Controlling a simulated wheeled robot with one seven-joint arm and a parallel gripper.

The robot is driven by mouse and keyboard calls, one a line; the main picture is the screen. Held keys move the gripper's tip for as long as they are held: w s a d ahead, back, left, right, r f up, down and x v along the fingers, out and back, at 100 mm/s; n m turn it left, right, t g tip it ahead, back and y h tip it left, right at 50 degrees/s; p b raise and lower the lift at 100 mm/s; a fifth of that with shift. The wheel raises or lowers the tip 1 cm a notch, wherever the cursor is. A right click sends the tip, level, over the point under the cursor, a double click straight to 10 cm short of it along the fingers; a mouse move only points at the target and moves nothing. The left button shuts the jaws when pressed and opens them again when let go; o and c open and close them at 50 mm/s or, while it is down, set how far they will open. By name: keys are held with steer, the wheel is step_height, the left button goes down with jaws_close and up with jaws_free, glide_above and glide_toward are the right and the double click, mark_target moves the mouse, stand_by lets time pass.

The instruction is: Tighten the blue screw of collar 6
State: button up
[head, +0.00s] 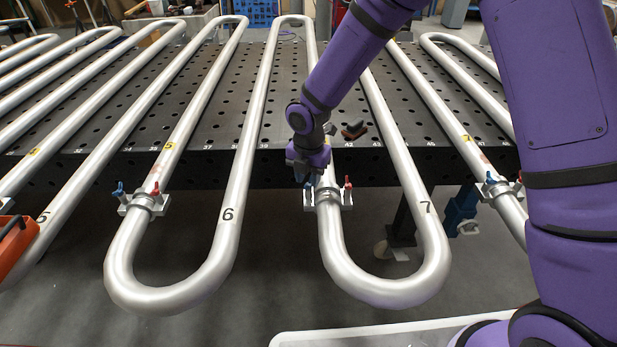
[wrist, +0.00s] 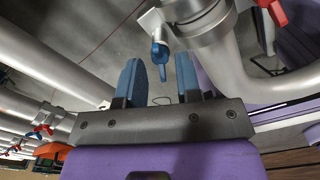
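The collar under my gripper (head: 304,178) clamps the pipe between the bends marked 6 and 7 in the head view; its tag is hidden. The neighbouring collars carry yellow tags 5 and 7. This collar (head: 330,196) has a red screw (head: 348,186) on its right. Its blue screw (wrist: 160,54) shows in the wrist view on the other side, with its end between the tips of my gripper's blue fingers (wrist: 158,68). The fingers are open, with gaps on both sides of the screw. The red screw (wrist: 274,12) shows at the wrist view's top right.
Collar 5 (head: 144,203) and collar 7 (head: 498,188) sit on either side, each with blue and red screws. Silver pipes run across a dark perforated table (head: 215,130). An orange object (head: 14,243) is at the far left. Open floor lies below the bends.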

steer(key=shift+f, duration=0.3)
jaws_close()
